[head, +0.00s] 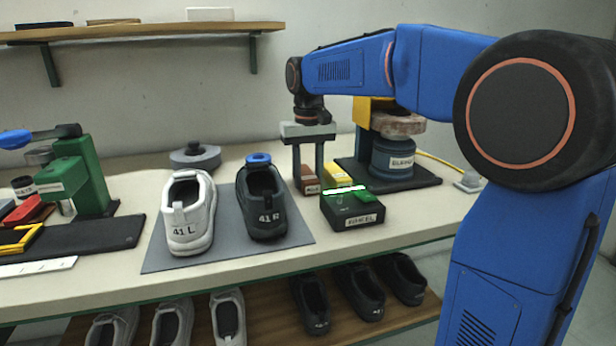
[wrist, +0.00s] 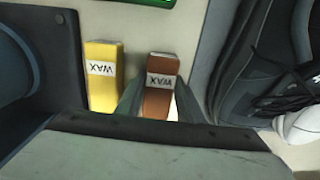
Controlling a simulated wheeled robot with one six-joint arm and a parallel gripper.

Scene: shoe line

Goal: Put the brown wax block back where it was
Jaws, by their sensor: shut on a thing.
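The brown wax block (head: 311,180) is between the two fingers of my gripper (head: 309,184), behind the black box on the bench. In the wrist view the brown block (wrist: 159,98) shows its white WAX label, and the fingers close on it from both sides. My gripper points down and is shut on the block. The block is at about bench height; I cannot tell whether its underside touches the bench. The yellow wax block (head: 336,174) stands beside it, to the right in the head view and to the left in the wrist view (wrist: 103,58).
A black labelled box (head: 353,218) with a lit green top stands just in front. A dark shoe (head: 263,205) and a white shoe (head: 188,225) stand on a grey mat (head: 160,262) to the left. A blue canister machine (head: 396,158) stands behind right.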

